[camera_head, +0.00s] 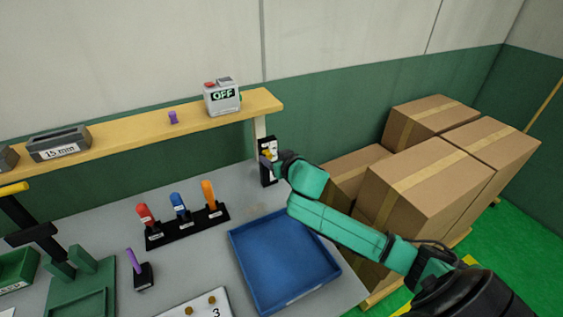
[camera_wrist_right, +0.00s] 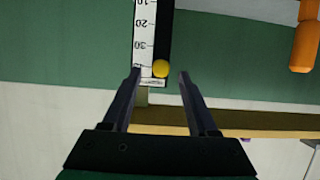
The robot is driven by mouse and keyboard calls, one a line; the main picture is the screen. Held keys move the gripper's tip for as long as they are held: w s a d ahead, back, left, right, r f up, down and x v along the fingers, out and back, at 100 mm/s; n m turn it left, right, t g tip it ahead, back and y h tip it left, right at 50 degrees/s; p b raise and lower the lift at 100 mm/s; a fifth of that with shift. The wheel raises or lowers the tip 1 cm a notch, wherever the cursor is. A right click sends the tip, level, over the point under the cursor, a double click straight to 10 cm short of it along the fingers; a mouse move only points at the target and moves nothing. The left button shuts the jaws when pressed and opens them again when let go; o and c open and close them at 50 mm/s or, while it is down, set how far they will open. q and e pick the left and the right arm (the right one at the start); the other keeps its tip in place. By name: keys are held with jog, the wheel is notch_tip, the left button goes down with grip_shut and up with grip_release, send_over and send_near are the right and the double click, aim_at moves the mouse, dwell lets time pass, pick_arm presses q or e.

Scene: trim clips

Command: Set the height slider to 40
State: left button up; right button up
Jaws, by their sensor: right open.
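The height slider (camera_head: 265,174) is a dark upright block with a white scale, standing at the back right of the bench. In the right wrist view its scale (camera_wrist_right: 144,30) appears upside down, with 10, 20 and 30 readable. The yellow knob (camera_wrist_right: 160,69) is past the 30, level with a mark partly covered by a finger, near the scale's end. My right gripper (camera_wrist_right: 160,76) is open, one finger on each side of the knob; I see no clear contact. In the head view my right gripper (camera_head: 275,161) is in front of the slider. My left gripper is not in view.
A blue tray (camera_head: 283,262) lies below my right arm. A rack (camera_head: 188,228) with red, blue and orange handles stands left of it. A wooden shelf (camera_head: 150,128) holds an OFF box (camera_head: 222,97). Cardboard boxes (camera_head: 430,190) stand close behind my right arm.

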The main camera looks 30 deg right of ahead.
jog(key=b+v, duration=0.1)
jog(key=v, duration=1.2)
jog(key=shift+s+r+b, duration=0.15)
jog(key=shift+s+b, duration=0.2)
jog(key=shift+b, duration=0.05)
